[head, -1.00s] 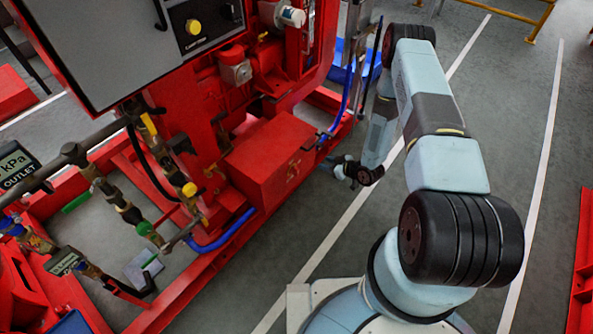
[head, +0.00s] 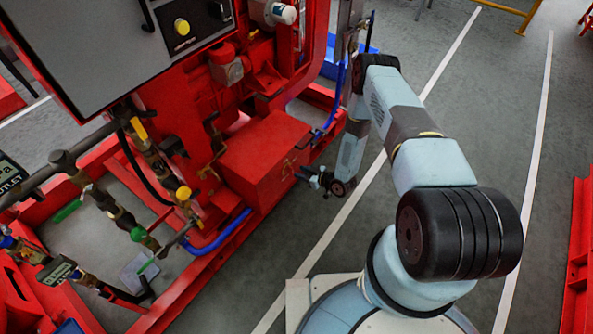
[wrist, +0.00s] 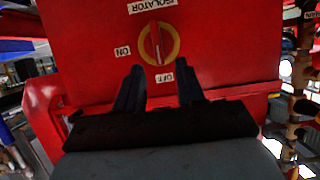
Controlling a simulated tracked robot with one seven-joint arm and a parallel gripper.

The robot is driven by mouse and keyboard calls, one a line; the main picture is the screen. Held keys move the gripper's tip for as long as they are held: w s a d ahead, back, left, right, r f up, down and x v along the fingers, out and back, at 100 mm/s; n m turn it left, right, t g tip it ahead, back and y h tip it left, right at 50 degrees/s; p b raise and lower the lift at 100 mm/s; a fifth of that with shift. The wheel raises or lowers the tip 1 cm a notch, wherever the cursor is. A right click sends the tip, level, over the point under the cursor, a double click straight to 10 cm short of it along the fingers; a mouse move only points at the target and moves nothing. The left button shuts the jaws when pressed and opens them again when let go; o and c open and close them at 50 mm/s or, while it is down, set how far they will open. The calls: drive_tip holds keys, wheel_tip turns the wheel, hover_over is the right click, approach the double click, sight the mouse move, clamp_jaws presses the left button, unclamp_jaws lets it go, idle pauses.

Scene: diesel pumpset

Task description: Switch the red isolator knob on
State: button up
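The red isolator knob (wrist: 157,43) sits on a yellow ring on a red panel (wrist: 225,50) in the wrist view. Its bar runs nearly upright in the picture, with the lower end towards the OFF label (wrist: 165,77). The ON label (wrist: 122,51) is to its left, and an ISOLATOR label (wrist: 152,5) is above. My gripper (wrist: 160,78) is open and empty, with its two dark fingers just below the knob in the picture, apart from it. In the head view my gripper (head: 308,178) is close to the front of the red box (head: 262,155).
Blue hose (head: 220,235) and a red base frame run below the box. Pipes and valves (head: 120,215) stand at the left. A grey control panel (head: 100,45) is above.

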sight(290, 170)
drive_tip(key=shift+x, duration=2.8)
